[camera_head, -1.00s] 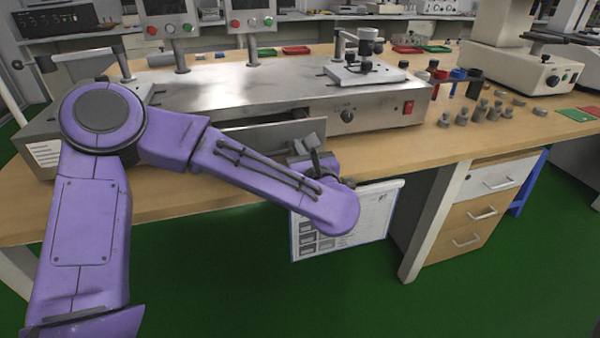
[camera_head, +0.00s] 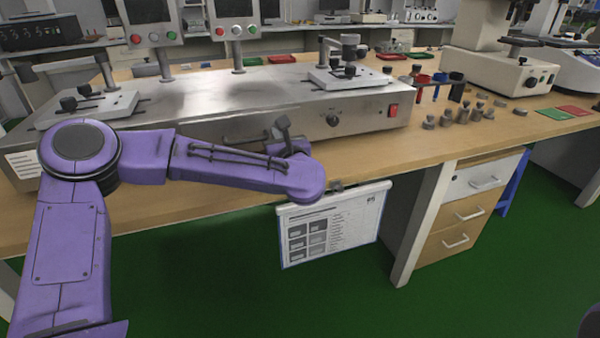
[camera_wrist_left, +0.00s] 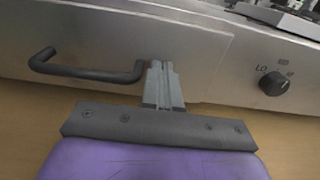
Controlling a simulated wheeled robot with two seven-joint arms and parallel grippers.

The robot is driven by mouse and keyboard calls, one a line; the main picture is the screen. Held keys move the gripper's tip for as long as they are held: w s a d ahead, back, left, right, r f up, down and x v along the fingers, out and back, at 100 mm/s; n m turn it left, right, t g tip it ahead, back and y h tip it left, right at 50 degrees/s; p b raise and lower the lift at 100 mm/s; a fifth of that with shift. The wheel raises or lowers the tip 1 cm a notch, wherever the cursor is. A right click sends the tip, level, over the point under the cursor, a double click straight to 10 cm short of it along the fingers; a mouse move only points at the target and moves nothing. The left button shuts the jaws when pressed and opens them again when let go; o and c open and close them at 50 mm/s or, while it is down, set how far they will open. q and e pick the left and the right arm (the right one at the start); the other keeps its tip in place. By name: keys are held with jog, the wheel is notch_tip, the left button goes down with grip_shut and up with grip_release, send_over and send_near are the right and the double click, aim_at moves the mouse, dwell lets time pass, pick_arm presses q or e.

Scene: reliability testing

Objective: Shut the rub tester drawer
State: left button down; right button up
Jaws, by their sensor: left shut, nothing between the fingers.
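The rub tester (camera_head: 365,112) is a long metal machine on the bench. Its drawer front (camera_head: 222,130) sits in the machine's front face, partly behind my left arm, with no open gap visible in the head view. In the left wrist view the drawer front (camera_wrist_left: 130,35) looks close to flush, with its right edge visible; I cannot tell if a small gap remains. The black bar handle (camera_wrist_left: 88,73) is on it. My left gripper (camera_head: 282,124) is shut and empty, its fingertips (camera_wrist_left: 161,66) against or just before the drawer front, right of the handle. My right gripper is out of view.
A black knob (camera_head: 333,120) and a red switch (camera_head: 393,110) are on the tester's front, right of the drawer. Several metal weights (camera_head: 474,114) stand on the bench to the right. A clipboard sheet (camera_head: 335,225) hangs below the bench edge.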

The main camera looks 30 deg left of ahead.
pick_arm(q)
jog(key=shift+w+a+r, duration=0.1)
jog(key=shift+a+r, duration=0.1)
jog(key=shift+r, duration=0.15)
